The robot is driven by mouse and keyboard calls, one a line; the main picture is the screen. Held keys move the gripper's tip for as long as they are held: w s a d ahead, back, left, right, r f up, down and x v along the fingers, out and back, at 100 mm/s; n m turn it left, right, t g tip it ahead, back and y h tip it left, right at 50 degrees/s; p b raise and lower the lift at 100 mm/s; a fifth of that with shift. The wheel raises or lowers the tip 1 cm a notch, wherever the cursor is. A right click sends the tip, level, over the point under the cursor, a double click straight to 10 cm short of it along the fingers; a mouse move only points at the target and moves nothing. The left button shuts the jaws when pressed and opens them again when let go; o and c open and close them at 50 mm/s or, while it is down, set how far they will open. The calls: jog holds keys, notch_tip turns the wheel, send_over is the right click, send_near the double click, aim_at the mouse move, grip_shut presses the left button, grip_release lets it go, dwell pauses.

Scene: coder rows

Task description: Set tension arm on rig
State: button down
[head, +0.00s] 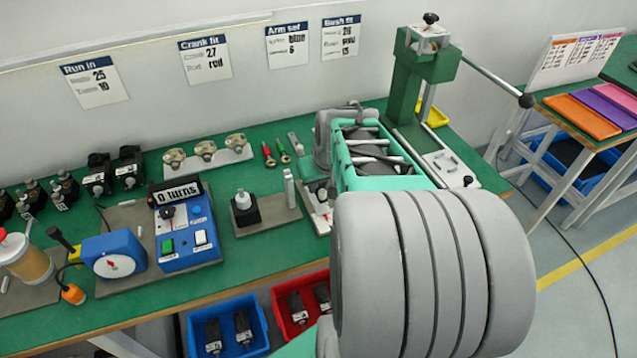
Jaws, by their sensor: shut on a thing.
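My arm's large grey rings and green-edged link fill the middle right of the head view. They hide my fingertips and anything between them. No tension arm can be made out with certainty. The rig cannot be told for sure either. A black block with a white knob (246,208) stands on a grey plate (270,217), with a slim white upright (290,188) at its right. A blue control box (186,228) with a "0 turns" display stands left of it. A blue dial gauge (113,255) is beside the box.
A green press (428,75) with a long lever stands behind my arm. Blue (228,325) and red (300,304) bins sit below the green bench (240,264).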

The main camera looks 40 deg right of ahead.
jog(key=shift+f+b, duration=0.75)
jog(key=shift+f, duration=0.25)
jog(key=shift+f, duration=0.3)
jog(key=shift+f+b, duration=0.4)
jog(key=shift+b, duration=0.15)
dwell(0.4)
jog(key=c, duration=1.2)
grip_release()
jog(key=shift+r, duration=0.1)
